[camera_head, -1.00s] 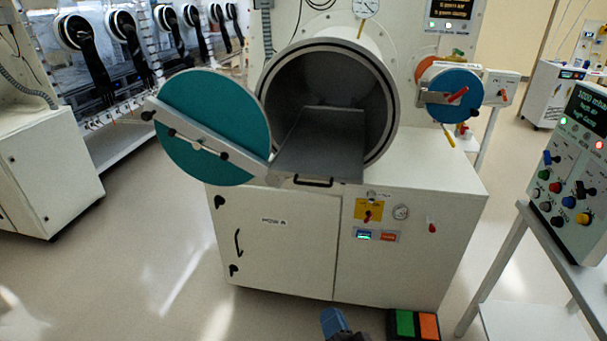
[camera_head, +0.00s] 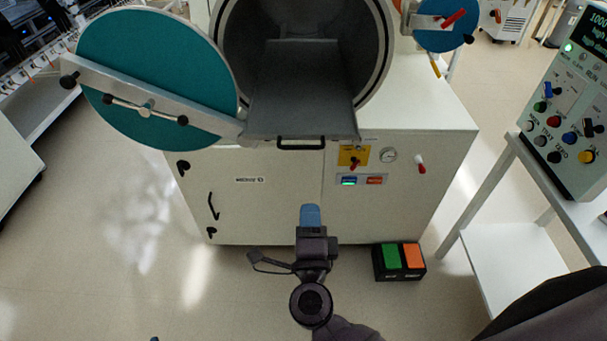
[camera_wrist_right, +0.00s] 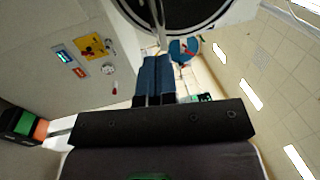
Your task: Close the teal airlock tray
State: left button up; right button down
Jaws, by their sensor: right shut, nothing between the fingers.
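The teal airlock's round door (camera_head: 160,60) stands swung open to the left. The grey tray (camera_head: 300,100) sticks out of the round chamber (camera_head: 375,50) toward me, with a dark handle (camera_head: 300,143) on its front edge. My right gripper (camera_head: 310,212) is shut and empty, in front of the cabinet and below the handle in the picture, apart from it. In the right wrist view its blue fingers (camera_wrist_right: 155,78) lie together, below the chamber rim (camera_wrist_right: 185,30). A tiny blue tip at the head view's bottom edge may be my left gripper (camera_head: 155,338).
The white cabinet (camera_head: 270,215) carries the airlock and has switches on its front. A green and orange pedal box (camera_head: 400,260) is on the floor at its foot. A stand with a control panel (camera_head: 570,130) is at the right. The floor at the left is open.

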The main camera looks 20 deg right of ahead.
aim_at(306, 105)
pick_arm(q)
jog(key=shift+w+r+p, duration=0.15)
jog(key=shift+r+p, duration=0.7)
jog(key=shift+r, duration=0.1)
pick_arm(e)
jog(key=x, duration=1.3)
jog(key=shift+w, duration=0.45)
pick_arm(q)
jog(key=shift+s+a+f, duration=0.1)
jog(key=shift+s, duration=0.1)
